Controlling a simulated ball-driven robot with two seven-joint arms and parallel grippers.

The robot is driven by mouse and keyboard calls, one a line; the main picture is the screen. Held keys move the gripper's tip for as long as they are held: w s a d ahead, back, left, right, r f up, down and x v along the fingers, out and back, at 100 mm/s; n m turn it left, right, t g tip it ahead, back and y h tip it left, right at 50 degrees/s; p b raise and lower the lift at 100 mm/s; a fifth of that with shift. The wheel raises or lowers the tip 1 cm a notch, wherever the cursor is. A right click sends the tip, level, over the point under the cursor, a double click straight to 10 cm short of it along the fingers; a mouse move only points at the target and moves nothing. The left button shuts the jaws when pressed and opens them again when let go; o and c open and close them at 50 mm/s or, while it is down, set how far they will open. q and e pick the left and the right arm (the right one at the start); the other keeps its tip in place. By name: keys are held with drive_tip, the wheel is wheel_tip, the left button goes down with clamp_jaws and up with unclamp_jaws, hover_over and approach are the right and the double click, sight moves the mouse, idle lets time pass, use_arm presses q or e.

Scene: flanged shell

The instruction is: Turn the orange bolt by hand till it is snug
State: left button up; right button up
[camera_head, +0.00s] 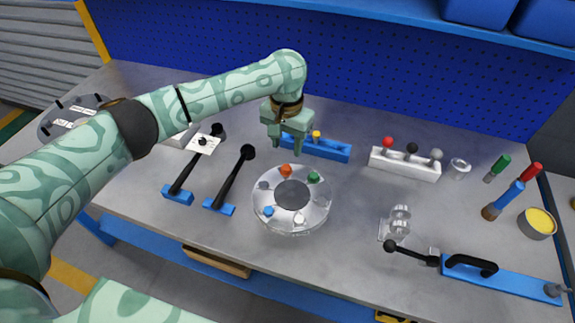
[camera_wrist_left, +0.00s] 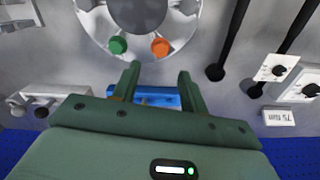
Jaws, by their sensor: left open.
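The orange bolt (camera_head: 286,170) sits at the back of the round metal flanged shell (camera_head: 262,208), with a green bolt (camera_head: 313,177) to its right. In the left wrist view the orange bolt (camera_wrist_left: 160,46) and the green bolt (camera_wrist_left: 117,45) show on the flange ring (camera_wrist_left: 185,25). A blue bolt (camera_head: 268,211) and a white bolt (camera_head: 300,218) sit toward the front of the ring. My left gripper (camera_head: 284,148) is open and empty, just behind and above the orange bolt, apart from it. Its fingertips (camera_wrist_left: 157,72) point toward the flange. My right gripper is not in view.
Two black-handled wrenches (camera_head: 233,178) lie left of the shell. A blue holder (camera_head: 325,149) stands behind it, and a white rack (camera_head: 404,164) with coloured knobs is at right. A blue tool with a black handle (camera_head: 500,278) lies front right. Bench around the shell is mostly clear.

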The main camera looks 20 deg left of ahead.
sight(287, 166)
use_arm(q)
wheel_tip(287, 166, down, 7)
drive_tip(key=b, duration=0.2)
drive_tip(key=shift+b, duration=0.3)
clamp_jaws()
drive_tip(key=shift+r, duration=0.1)
